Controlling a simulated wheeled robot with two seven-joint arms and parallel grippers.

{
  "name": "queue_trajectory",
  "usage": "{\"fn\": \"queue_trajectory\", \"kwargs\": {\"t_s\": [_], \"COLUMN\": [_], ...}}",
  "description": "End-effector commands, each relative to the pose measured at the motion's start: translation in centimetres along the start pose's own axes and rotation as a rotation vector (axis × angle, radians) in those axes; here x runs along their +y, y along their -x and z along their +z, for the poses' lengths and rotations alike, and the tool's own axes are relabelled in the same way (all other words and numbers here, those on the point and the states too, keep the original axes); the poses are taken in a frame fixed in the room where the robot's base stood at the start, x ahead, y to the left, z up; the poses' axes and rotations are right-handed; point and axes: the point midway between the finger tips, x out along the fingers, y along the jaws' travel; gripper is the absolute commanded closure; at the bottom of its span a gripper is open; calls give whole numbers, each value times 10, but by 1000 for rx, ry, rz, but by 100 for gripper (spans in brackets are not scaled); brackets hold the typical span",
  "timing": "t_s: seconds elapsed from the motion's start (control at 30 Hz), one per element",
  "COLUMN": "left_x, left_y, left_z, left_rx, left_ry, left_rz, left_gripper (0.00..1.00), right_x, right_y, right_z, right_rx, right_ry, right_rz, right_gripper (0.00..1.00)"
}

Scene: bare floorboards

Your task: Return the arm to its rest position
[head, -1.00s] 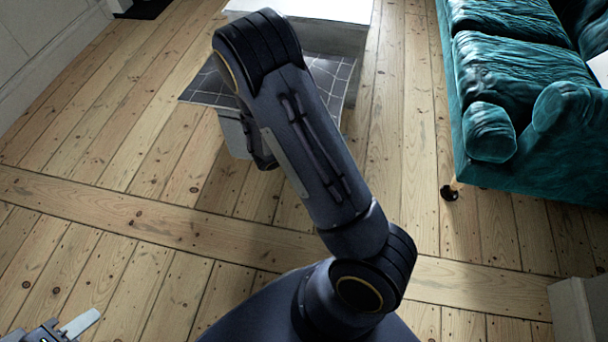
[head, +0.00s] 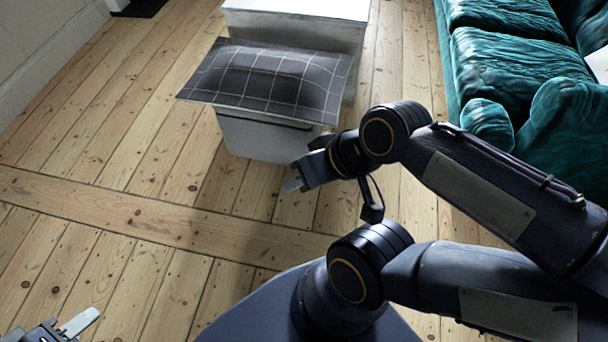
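My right arm is bent on the right side of the head view, with its elbow out toward the right edge. Its gripper (head: 296,182) points left, over the floor just in front of the grey box. My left gripper (head: 68,328) is at the bottom left corner, partly cut off by the frame edge. One pale finger shows, and its opening cannot be told.
A light grey box (head: 262,140) stands at the centre back, with a dark checked cloth or panel (head: 270,75) on top. A white cabinet (head: 300,8) is behind it. A teal sofa (head: 555,130) stands at the right. The floorboards (head: 110,150) at left are clear.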

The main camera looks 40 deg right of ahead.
Motion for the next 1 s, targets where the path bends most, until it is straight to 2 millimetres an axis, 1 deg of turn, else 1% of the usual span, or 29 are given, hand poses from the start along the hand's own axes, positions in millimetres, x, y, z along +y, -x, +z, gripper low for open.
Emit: {"fn": "queue_trajectory", "kwargs": {"t_s": [0.3, 0.37, 0.47, 0.57, 0.67, 0.8, 0.97, 1.0], "left_x": [1, 3, 9, 20, 35, 59, 85, 91], "left_y": [2, 6, 20, 45, 77, 129, 185, 199], "left_z": [-1, -3, -10, -22, -39, -65, -94, -101], "left_rx": [0, 0, 0, 0, 0, 1, 0, 0], "left_ry": [0, 0, 0, 0, 0, 0, 0, 0], "left_rz": [0, 0, 0, 0, 0, 0, 0, 0], "left_gripper": [64, 64, 64, 64, 64, 64, 64, 64], "right_x": [-1, -3, -10, -21, -36, -59, -85, -91], "right_y": [2, 6, 21, 45, 78, 129, 186, 200], "right_z": [-1, -3, -10, -23, -39, -65, -93, -100], "right_rx": [3, 3, 3, 3, 3, 3, 3, 2], "right_ry": [-3, -3, -2, -2, -2, -1, -1, -1], "right_rz": [-3, -2, -2, -2, -2, -2, -2, -2], "right_gripper": [66, 66, 66, 66, 66, 66, 66, 66]}}
